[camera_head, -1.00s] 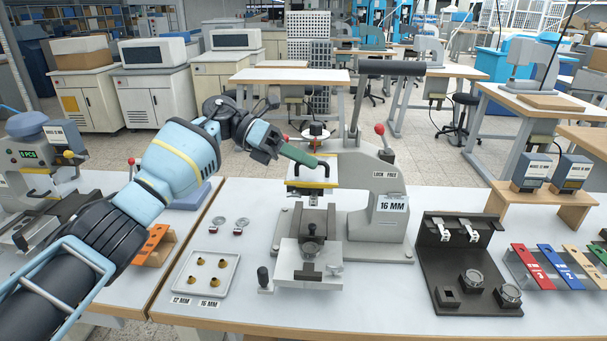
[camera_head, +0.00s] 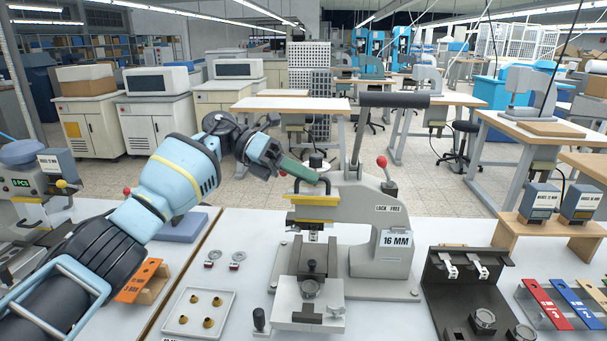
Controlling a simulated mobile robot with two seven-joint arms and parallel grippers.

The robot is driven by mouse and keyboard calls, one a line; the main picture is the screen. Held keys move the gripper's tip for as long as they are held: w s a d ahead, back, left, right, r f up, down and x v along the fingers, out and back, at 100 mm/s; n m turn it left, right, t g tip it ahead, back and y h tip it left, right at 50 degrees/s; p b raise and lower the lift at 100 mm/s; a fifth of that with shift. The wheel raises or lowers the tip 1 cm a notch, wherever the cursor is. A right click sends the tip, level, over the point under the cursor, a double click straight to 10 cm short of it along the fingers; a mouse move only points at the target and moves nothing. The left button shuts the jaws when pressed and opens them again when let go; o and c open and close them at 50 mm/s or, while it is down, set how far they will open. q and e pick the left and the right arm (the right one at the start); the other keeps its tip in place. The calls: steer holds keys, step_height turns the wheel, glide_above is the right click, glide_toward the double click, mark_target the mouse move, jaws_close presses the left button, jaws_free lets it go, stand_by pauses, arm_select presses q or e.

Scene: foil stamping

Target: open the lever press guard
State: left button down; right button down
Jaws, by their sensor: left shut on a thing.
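The lever press (camera_head: 377,225) stands on the white table, with a "16 MM" plate and a "LOCK FREE" label on its side. Its guard (camera_head: 313,200) is at the front of the head, with a yellow strip and a dark handle (camera_head: 327,185) on top. The guard sits raised, and the stem below it shows. My left gripper (camera_head: 317,178) reaches in from the left with green fingers, shut at the guard's handle. The fingers partly hide the exact contact. The press lever (camera_head: 394,100) stands up with a dark grip bar. My right gripper is not in view.
A white tray with brass pieces (camera_head: 199,314) and two small round parts (camera_head: 225,257) lie left of the press. A black fixture (camera_head: 468,290) and coloured strips (camera_head: 560,303) are on the right. A red-knobbed lever (camera_head: 382,163) rises behind the press head.

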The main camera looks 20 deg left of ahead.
arm_select(q)
steer(key=shift+f, duration=0.2)
steer(key=c, duration=1.8)
jaws_free()
steer(key=shift+w, duration=0.15)
steer(key=b+v, duration=0.2)
steer(key=v, duration=0.5)
steer(key=shift+a, duration=0.4)
